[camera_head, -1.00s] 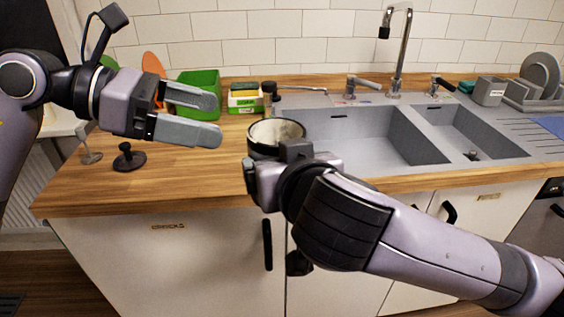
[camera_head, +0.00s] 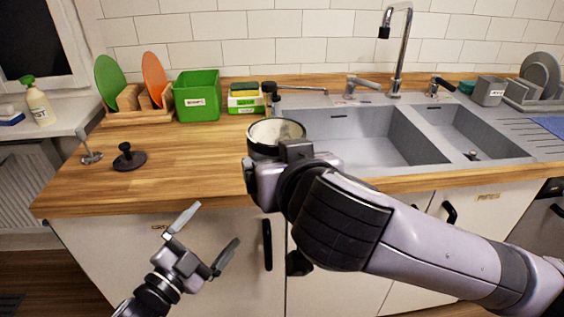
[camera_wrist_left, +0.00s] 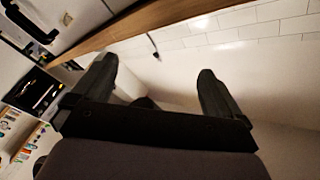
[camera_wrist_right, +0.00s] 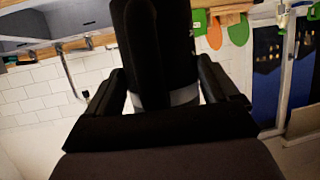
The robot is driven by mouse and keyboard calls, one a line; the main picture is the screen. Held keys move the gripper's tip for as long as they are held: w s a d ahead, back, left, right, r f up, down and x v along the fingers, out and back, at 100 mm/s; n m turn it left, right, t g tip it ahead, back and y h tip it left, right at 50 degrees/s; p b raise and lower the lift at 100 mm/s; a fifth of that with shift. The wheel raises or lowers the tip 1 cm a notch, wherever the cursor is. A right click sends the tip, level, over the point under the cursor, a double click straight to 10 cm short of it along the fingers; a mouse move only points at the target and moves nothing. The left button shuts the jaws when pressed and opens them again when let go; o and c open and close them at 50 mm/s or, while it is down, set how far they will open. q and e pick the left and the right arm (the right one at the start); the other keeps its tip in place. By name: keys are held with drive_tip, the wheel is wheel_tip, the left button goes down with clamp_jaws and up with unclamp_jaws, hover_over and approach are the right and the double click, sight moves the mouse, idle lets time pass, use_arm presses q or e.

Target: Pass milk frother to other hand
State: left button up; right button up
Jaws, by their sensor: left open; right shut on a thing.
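The milk frother (camera_head: 276,137) is a dark round vessel with a pale rim and light inside. It is in the head view at the counter's front edge, in front of the sink. My right gripper (camera_head: 262,180) is shut on it, and my arm link hides part of the grip. In the right wrist view the frother (camera_wrist_right: 152,45) stands as a large dark shape between the fingers of the right gripper (camera_wrist_right: 168,95). My left gripper (camera_head: 212,240) is open and empty, low in front of the cabinet doors and left of the frother. Its spread fingers (camera_wrist_left: 160,95) show in the left wrist view.
A tamper (camera_head: 128,158) and a small metal stand (camera_head: 90,150) are on the counter's left. A green bin (camera_head: 197,97), boards in a rack (camera_head: 140,105) and sponges (camera_head: 243,98) stand behind. The sink (camera_head: 360,140) is right. The counter's middle left (camera_head: 190,155) is clear.

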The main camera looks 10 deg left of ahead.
drive_tip(key=shift+r, duration=0.1)
use_arm(q)
drive_tip(key=s+d+f+n+g+y, duration=0.1)
drive_tip(key=s+f+n+g, duration=0.3)
drive_tip(key=s+f, duration=0.3)
drive_tip(key=s+d+f+n+g+y, duration=0.1)
drive_tip(key=s+f+n+g, duration=0.3)
drive_tip(key=s+f, duration=0.4)
wheel_tip(320, 180, down, 5)
drive_tip(key=shift+s+f+n+y, duration=0.1)
drive_tip(key=shift+s+n+y, duration=0.05)
drive_tip(key=shift+n+y, duration=0.55)
